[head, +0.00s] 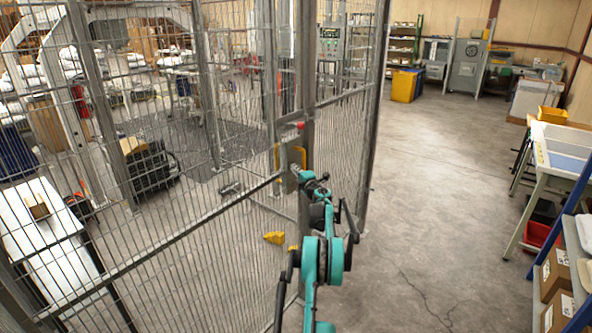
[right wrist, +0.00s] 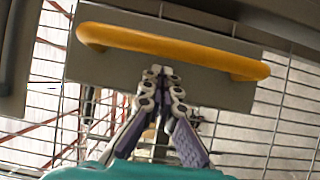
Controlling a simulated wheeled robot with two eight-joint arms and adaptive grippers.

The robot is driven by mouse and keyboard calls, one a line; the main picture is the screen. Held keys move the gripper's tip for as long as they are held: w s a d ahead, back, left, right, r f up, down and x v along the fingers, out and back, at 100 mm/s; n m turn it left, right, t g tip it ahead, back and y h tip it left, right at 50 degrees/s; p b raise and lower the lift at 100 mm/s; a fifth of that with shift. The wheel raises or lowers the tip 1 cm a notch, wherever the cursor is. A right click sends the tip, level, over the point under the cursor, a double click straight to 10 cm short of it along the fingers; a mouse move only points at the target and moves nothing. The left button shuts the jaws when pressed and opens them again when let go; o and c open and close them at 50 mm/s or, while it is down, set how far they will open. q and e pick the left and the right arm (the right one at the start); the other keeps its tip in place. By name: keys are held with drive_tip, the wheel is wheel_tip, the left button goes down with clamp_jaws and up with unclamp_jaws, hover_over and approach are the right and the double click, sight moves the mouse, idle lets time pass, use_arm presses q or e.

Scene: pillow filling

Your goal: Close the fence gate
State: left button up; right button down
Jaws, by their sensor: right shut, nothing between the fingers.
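The mesh fence gate (head: 180,235) fills the left of the head view, with its free edge by a grey post (head: 307,120). I cannot tell whether a gap is left between them. A yellow handle (head: 303,155) sits on a grey plate at that edge. In the right wrist view the yellow handle (right wrist: 170,47) runs across the grey plate (right wrist: 225,93). My right gripper (head: 296,170) is at the plate, and in the wrist view its fingertips (right wrist: 160,72) are together and empty, just below the handle. Whether they touch the plate is unclear. My left gripper is not in view.
Behind the mesh are a white table (head: 45,225), a dark machine (head: 150,165) and a yellow piece (head: 274,238) on the floor. Open concrete floor (head: 430,190) lies to the right. A workbench (head: 560,160) and a shelf with boxes (head: 555,275) stand at the right edge.

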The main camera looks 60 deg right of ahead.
drive_tip(key=shift+w+a+r+t, duration=0.15)
drive_tip(key=shift+w+a, duration=0.1)
drive_tip(key=shift+w, duration=0.2)
drive_tip(key=shift+w+a+r+t, duration=0.1)
drive_tip(key=shift+w+a+t, duration=0.1)
drive_tip(key=shift+w, duration=0.2)
drive_tip(key=shift+s+a+f, duration=0.1)
drive_tip(key=shift+s+f, duration=0.05)
drive_tip(key=shift+f, duration=0.05)
drive_tip(key=s+d+v, duration=0.1)
drive_tip(key=v, duration=1.1)
drive_tip(key=shift+r, duration=0.2)
drive_tip(key=shift+s+a+f, duration=0.1)
drive_tip(key=shift+s+f, duration=0.05)
drive_tip(key=shift+s, duration=0.05)
